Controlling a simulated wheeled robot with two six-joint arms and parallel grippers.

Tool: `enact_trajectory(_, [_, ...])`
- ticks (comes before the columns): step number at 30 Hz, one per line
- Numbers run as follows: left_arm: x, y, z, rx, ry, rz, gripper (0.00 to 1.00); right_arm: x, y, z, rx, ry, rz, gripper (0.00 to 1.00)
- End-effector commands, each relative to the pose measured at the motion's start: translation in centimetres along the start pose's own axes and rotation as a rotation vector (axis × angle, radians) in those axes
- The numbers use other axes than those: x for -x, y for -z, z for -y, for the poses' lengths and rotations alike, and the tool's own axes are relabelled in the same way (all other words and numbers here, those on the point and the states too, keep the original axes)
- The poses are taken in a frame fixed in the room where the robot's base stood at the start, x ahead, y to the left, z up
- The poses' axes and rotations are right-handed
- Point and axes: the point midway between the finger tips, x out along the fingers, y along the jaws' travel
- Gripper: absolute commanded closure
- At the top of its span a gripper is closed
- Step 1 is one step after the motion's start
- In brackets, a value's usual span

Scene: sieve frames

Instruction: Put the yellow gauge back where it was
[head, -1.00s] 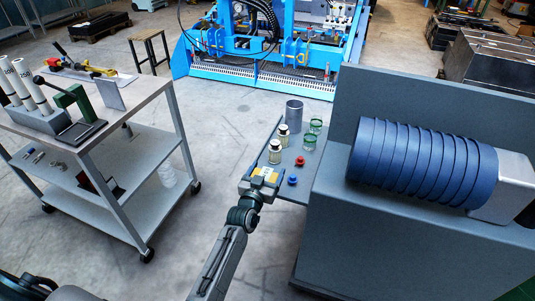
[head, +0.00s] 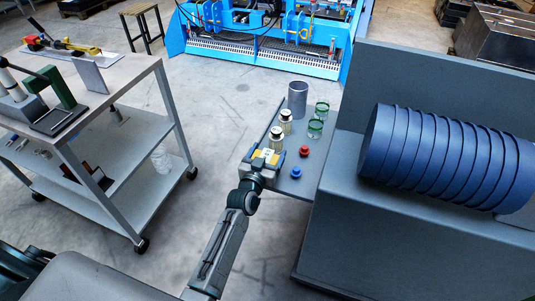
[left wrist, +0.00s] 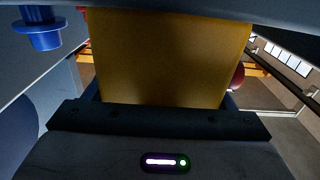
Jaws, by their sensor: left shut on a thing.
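The yellow gauge (head: 263,157) is a yellow block with a pale label, held in my left gripper (head: 262,166) at the left edge of the small grey side shelf. In the left wrist view the gauge (left wrist: 170,55) fills the middle, right in front of the shut jaws. I cannot tell whether the gauge touches the shelf. My right gripper is not in view.
The shelf (head: 293,188) carries a grey cup (head: 297,99), green-rimmed glasses (head: 315,128), jars (head: 276,138), a red knob (head: 304,150) and a blue knob (head: 296,171). Ribbed blue cylinder (head: 440,158) lies at right. A grey trolley (head: 140,90) stands left across open floor.

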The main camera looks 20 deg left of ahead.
Motion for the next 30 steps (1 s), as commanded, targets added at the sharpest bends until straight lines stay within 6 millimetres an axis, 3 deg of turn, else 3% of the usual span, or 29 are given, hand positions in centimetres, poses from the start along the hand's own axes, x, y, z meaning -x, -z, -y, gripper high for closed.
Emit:
enact_trajectory(9, [0.0, -0.2, 0.0, 0.0, 0.0, -0.001, 0.6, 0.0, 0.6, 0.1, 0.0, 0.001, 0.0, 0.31])
enact_trajectory(10, [0.0, -0.3, 0.0, 0.0, 0.0, 0.001, 0.21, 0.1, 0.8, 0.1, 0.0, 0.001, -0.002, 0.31])
enact_trajectory(13, [0.0, -0.2, 0.0, 0.0, 0.0, 0.001, 0.01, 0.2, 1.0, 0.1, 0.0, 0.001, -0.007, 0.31])
enact_trajectory(26, [0.0, 0.1, 0.0, -0.001, 0.0, 0.001, 0.01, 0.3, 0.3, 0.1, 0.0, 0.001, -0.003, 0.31])
enact_trajectory(28, [1.2, -0.2, 0.0, -0.001, 0.0, 0.002, 0.01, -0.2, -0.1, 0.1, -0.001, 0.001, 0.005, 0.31])
enact_trajectory(30, [2.6, -0.3, 0.0, -0.002, 0.0, 0.003, 0.01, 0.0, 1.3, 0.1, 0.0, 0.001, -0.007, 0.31])
